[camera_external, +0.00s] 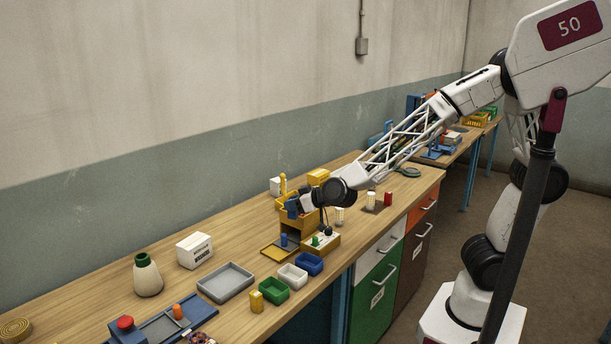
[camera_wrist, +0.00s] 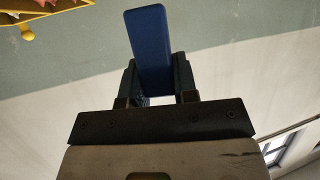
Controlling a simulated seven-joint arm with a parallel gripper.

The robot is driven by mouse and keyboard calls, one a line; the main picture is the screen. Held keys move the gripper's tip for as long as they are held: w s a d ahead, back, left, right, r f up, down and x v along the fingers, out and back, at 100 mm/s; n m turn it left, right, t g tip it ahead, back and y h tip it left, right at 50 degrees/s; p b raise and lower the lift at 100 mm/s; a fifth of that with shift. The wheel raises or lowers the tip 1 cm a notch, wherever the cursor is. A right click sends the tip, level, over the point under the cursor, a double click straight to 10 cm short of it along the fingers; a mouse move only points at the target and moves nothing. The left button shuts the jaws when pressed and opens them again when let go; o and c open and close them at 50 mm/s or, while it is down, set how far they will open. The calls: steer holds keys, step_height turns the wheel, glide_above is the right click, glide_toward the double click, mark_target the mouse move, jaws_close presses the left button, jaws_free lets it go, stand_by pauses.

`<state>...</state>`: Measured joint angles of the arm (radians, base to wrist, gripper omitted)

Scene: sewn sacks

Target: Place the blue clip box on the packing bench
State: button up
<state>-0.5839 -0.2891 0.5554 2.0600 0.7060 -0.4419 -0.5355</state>
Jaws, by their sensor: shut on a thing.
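My gripper (camera_wrist: 155,85) is shut on a blue block-like box, the blue clip box (camera_wrist: 149,45), which stands out past the two dark fingers in the wrist view. In the external view my gripper (camera_external: 301,205) is above the long wooden bench (camera_external: 245,250), beside a yellow stand, and the blue box (camera_external: 292,208) shows only in part there. A second wooden bench (camera_external: 447,154) stands behind at the right. I cannot tell from the pictures which one is called the packing bench.
Near my gripper are the yellow stand (camera_external: 297,232) and a box with a green knob (camera_external: 320,241). Blue (camera_external: 309,264), white (camera_external: 292,276) and green (camera_external: 273,291) trays line the front edge. A grey tray (camera_external: 226,282) and white carton (camera_external: 194,250) lie left.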

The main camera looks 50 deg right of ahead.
steer(key=s+a+f, duration=0.2)
steer(key=s+a, duration=0.1)
steer(key=a, duration=0.8)
steer(key=s+a+f+y, duration=0.1)
steer(key=s+a+f, duration=0.1)
steer(key=a, duration=0.9)
steer(key=s+a+f+n, duration=0.1)
steer(key=s+a, duration=0.3)
steer(key=a, duration=0.7)
steer(key=shift+s+a+f+y, duration=0.15)
steer(key=shift+a+f+y, duration=0.15)
steer(key=shift+f, duration=0.15)
steer(key=shift+d+f+g, duration=0.1)
steer(key=shift+g, duration=0.2)
steer(key=shift+f, duration=3)
steer(key=shift+f, duration=1.9)
steer(key=shift+f, duration=0.15)
